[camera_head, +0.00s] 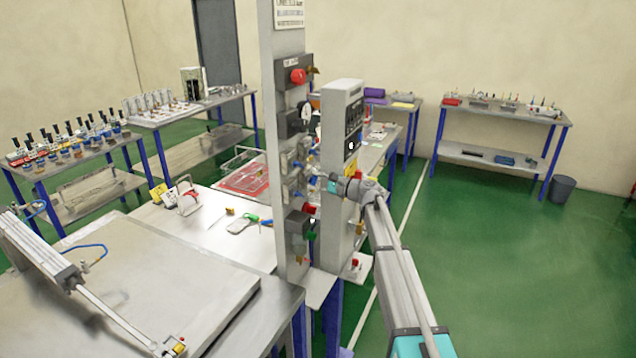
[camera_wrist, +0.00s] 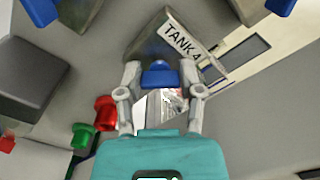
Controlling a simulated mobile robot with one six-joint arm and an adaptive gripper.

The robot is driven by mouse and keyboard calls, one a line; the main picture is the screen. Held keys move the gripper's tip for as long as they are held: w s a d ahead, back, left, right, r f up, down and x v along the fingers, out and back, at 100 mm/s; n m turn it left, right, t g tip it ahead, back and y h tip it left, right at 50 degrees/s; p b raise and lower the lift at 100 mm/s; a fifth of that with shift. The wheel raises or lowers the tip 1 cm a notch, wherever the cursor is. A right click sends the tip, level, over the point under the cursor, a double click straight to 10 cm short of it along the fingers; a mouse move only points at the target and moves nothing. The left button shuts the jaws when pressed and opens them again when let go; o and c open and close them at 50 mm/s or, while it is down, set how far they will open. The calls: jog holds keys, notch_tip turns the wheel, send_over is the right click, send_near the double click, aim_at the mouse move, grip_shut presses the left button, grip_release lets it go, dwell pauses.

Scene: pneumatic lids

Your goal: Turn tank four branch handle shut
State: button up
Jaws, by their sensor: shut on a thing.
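In the wrist view a grey valve block (camera_wrist: 160,40) carries a white label reading TANK 4 (camera_wrist: 183,45). A blue handle (camera_wrist: 160,75) sticks out in front of it. My gripper (camera_wrist: 160,78) is shut on this blue handle, with a finger on each side. The valve's body behind the handle is partly hidden, so the handle's exact angle is hard to tell. In the head view my gripper (camera_head: 322,184) reaches in from the right to the upright grey panel (camera_head: 287,120). The handle there is too small and covered to make out clearly.
Other blue handles (camera_wrist: 40,12) sit close by, another at the upper right (camera_wrist: 281,6). A red knob (camera_wrist: 105,113) and a green knob (camera_wrist: 84,135) lie to the left. A second grey post (camera_head: 341,100) stands right beside the panel. Green floor (camera_head: 480,260) is open to the right.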

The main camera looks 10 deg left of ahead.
jog(key=shift+s+a, duration=0.1)
jog(key=shift+a, duration=0.05)
dwell(0.3)
jog(key=o, duration=1.1)
jog(key=shift+a+f, duration=0.1)
jog(key=shift+f, duration=0.05)
jog(key=shift+o, duration=0.2)
jog(key=shift+d, duration=0.25)
jog(key=v, duration=1.1)
jog(key=shift+d, duration=0.35)
jog(key=shift+s, duration=0.1)
